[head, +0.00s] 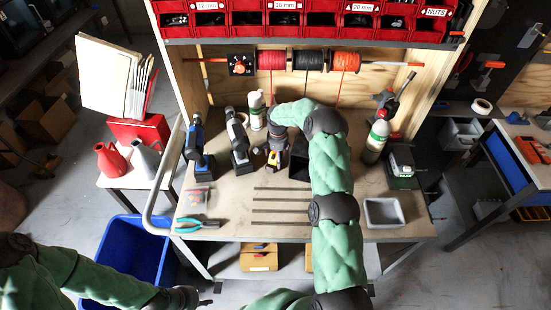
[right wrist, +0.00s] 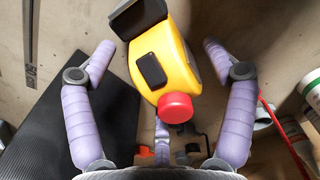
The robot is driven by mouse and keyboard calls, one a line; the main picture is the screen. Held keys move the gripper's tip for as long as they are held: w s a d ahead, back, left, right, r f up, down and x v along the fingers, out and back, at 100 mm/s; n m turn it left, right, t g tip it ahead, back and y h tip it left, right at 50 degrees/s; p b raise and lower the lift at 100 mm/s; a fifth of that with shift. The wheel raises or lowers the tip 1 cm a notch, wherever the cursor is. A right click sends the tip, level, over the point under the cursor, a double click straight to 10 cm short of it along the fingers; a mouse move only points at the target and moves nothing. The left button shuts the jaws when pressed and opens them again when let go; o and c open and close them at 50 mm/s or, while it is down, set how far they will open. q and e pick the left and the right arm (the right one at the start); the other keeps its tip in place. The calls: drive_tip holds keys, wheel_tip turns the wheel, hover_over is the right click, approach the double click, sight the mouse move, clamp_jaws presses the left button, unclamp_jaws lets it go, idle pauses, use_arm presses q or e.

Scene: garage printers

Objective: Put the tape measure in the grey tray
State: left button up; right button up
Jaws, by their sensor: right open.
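The yellow tape measure (head: 273,158), with a black clip and a red button, is on the workbench, partly hidden by my right gripper in the head view. In the right wrist view the tape measure (right wrist: 160,62) sits between the spread fingers of my right gripper (right wrist: 158,48), with gaps on both sides. The right gripper is open and reaches over the tape measure from behind my arm's bend. The grey tray (head: 384,225) lies at the front right of the bench and looks empty. My left gripper (head: 186,298) is low at the bottom left, away from the bench; its jaw state is unclear.
Pliers (head: 196,226) lie at the front left. Bottles (head: 375,142) stand at the back. Dark strips lie mid-bench; my right forearm crosses beside the tray.

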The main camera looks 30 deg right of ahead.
drive_tip(key=c, duration=1.5)
drive_tip(key=shift+r, duration=0.15)
drive_tip(key=shift+d+r, duration=0.1)
drive_tip(key=shift+r, duration=0.5)
drive_tip(key=s+a+r, duration=0.3)
drive_tip(key=r, duration=0.1)
drive_tip(key=s+a+r, duration=0.7)
drive_tip(key=shift+r+p, duration=0.3)
drive_tip(key=shift+p, duration=0.05)
